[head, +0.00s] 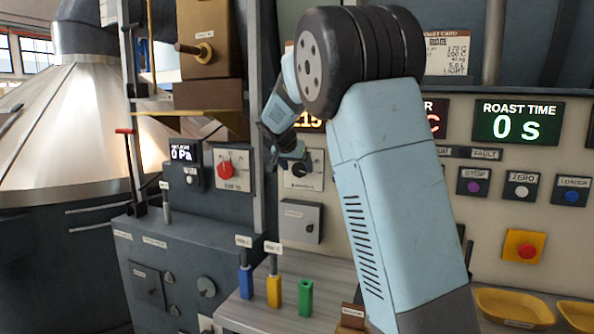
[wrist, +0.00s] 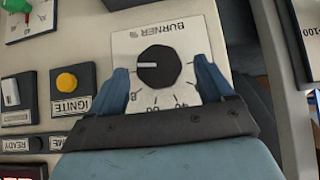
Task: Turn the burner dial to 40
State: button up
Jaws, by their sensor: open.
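The burner dial (wrist: 158,67) is a black knob on a white plate (wrist: 128,45) marked BURNER % in the wrist view. Its white pointer line points to the left of the picture. Scale numbers, 40 among them, show along the plate's lower side, partly hidden by my gripper. My gripper (wrist: 160,72) is open, with one blue finger on each side of the knob and a gap to it on both sides. I cannot tell how far the fingertips are from the plate. In the head view my gripper (head: 292,160) is at the dial plate (head: 314,181) and partly covers it.
A yellow IGNITE button (wrist: 67,82) and a white-handled switch (wrist: 11,92) are beside the dial. In the head view a red knob (head: 225,168) is left of the dial and a grey box (head: 299,221) below. Blue, yellow and green handles (head: 305,298) stand on the ledge.

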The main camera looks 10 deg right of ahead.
aim_at(298, 170)
jog(key=shift+x, duration=1.2)
